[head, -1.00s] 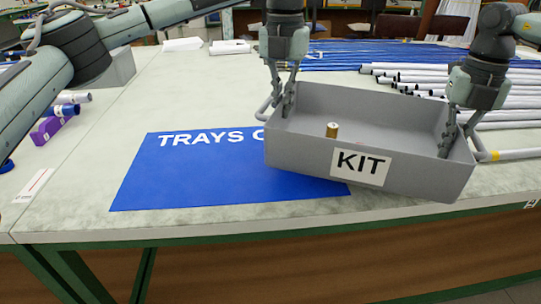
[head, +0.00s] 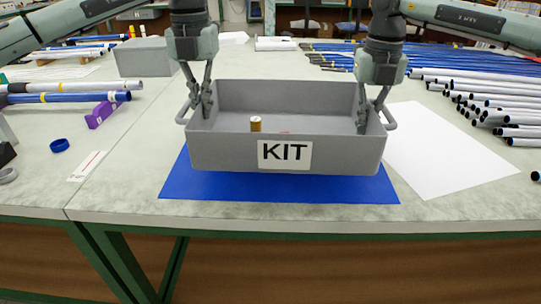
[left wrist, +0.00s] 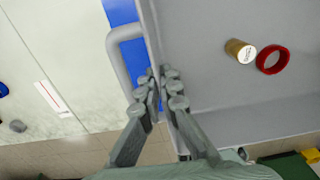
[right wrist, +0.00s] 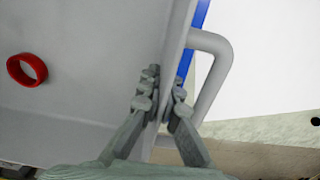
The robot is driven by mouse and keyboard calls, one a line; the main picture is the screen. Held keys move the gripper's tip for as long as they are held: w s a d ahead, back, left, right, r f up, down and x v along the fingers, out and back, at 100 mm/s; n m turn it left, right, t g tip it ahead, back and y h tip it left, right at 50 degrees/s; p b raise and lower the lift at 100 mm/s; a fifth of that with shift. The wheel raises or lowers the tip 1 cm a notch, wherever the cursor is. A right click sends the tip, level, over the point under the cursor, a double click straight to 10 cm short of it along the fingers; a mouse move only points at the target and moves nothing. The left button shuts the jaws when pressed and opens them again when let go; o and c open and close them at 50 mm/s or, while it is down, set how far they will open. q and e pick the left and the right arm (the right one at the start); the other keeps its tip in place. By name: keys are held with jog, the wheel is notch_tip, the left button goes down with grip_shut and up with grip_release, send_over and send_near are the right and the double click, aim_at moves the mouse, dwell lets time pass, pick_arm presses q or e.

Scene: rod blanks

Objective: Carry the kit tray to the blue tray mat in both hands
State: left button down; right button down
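The grey kit tray (head: 222,151), with a KIT label on its front, is level over the blue tray mat (head: 280,188). The mat shows along the front and at both sides; its lettering is hidden. I cannot tell whether the tray touches the mat. My left gripper (head: 201,105) is shut on the tray's left wall, with one finger on each side of it in the left wrist view (left wrist: 165,95). My right gripper (head: 370,112) is shut on the right wall in the same way. A brass cylinder (left wrist: 240,51) and a red ring (left wrist: 271,59) lie inside the tray.
A white sheet (head: 450,150) lies right of the mat. Several white rods (head: 490,95) and blue rods (head: 430,58) lie behind it. At the left are a blue ring (head: 59,145), a purple block (head: 100,113) and more rods. A grey box (head: 145,57) stands at the back left.

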aim_at(199, 126)
jog(key=shift+w+a, duration=0.15)
jog(key=shift+a, duration=0.3)
pick_arm(q)
jog(key=shift+s+a, duration=0.15)
jog(key=shift+a, duration=0.5)
pick_arm(e)
jog(key=shift+f, duration=0.1)
